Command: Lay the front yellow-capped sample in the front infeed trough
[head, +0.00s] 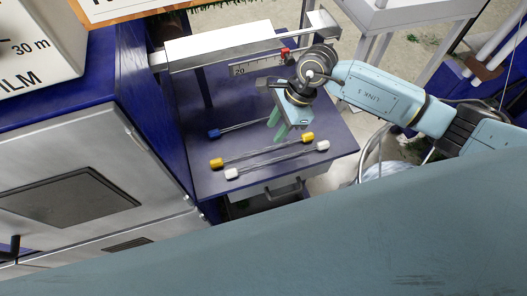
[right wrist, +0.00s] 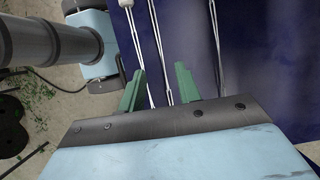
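The yellow-capped sample (head: 262,150), a thin clear rod with a yellow cap at each end, lies on the blue table. A white-capped sample (head: 278,160) lies beside it, nearer the front edge. A blue-capped sample (head: 244,126) lies farther back, its right end hidden by my gripper. My right gripper (head: 283,131) points down just behind the yellow-capped rod. In the right wrist view its green fingers (right wrist: 160,86) are apart, with the middle rod (right wrist: 159,45) showing between them; contact cannot be told. I cannot tell which part is the front infeed trough. My left gripper is not in view.
A long grey rail (head: 225,56) with a white panel (head: 218,42) stands at the table's back, with a ruler-like scale (head: 254,65) below it. A metal-fronted cabinet (head: 85,180) stands on the left. The table (head: 190,108) is bare on its left side.

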